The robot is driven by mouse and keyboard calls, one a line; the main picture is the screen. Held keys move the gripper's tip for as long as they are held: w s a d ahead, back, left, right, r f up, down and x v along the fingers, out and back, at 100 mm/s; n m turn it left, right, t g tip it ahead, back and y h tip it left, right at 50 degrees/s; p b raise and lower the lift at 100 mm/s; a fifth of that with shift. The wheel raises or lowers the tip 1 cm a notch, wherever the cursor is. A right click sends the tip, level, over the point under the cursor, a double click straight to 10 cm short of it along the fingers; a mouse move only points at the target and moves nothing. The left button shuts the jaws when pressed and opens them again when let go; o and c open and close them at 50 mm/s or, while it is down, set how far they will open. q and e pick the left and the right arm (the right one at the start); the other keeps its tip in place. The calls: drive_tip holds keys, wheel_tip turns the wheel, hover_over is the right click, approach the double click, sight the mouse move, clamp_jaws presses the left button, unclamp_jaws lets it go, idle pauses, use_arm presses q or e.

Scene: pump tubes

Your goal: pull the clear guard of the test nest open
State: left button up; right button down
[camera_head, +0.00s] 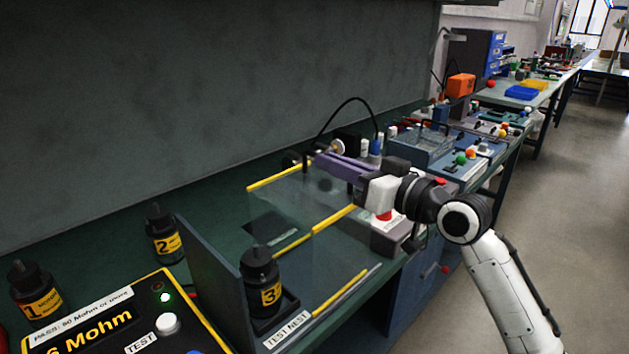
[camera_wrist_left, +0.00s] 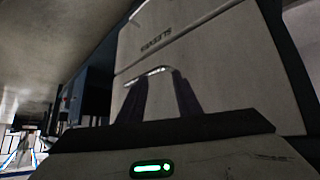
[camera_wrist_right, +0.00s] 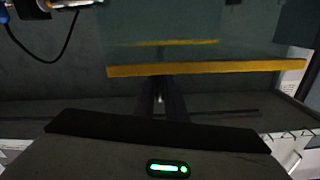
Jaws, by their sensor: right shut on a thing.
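The clear guard (camera_head: 320,235) of the test nest is a see-through panel with yellow edge strips, in the middle of the head view. Its yellow edge (camera_wrist_right: 205,69) crosses the right wrist view just beyond the fingertips. My right gripper (camera_head: 328,160) is shut at the guard's far end; the exact grip point is hidden. The test nest (camera_head: 205,275) has a dark wall at its left and a label in front. A black bottle marked 3 (camera_head: 262,285) stands upright in it. My left gripper (camera_wrist_left: 160,82) is open and empty, and out of the head view.
A tester (camera_head: 100,325) reading Mohm stands at the front left, with bottles 1 (camera_head: 38,300) and 2 (camera_head: 163,238) near it. A pale box with a red button (camera_head: 395,238) is below my right wrist. Other fixtures crowd the bench farther right.

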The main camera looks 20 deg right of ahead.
drive_tip(key=d, duration=0.1)
drive_tip(key=w+d, duration=0.1)
drive_tip(key=shift+w+d+b, duration=0.1)
drive_tip(key=shift+d+b, duration=0.25)
drive_tip(key=shift+d, duration=0.05)
use_arm(q)
drive_tip(key=shift+w+d, duration=0.25)
drive_tip(key=shift+w, duration=0.3)
use_arm(e)
drive_tip(key=shift+w+d, duration=0.25)
drive_tip(key=shift+d, duration=0.25)
drive_tip(key=c, duration=1.8)
unclamp_jaws()
drive_tip(key=shift+c, duration=0.2)
use_arm(q)
drive_tip(key=shift+s+f, duration=0.1)
drive_tip(key=shift+s, duration=0.05)
use_arm(e)
drive_tip(key=shift+a, duration=0.1)
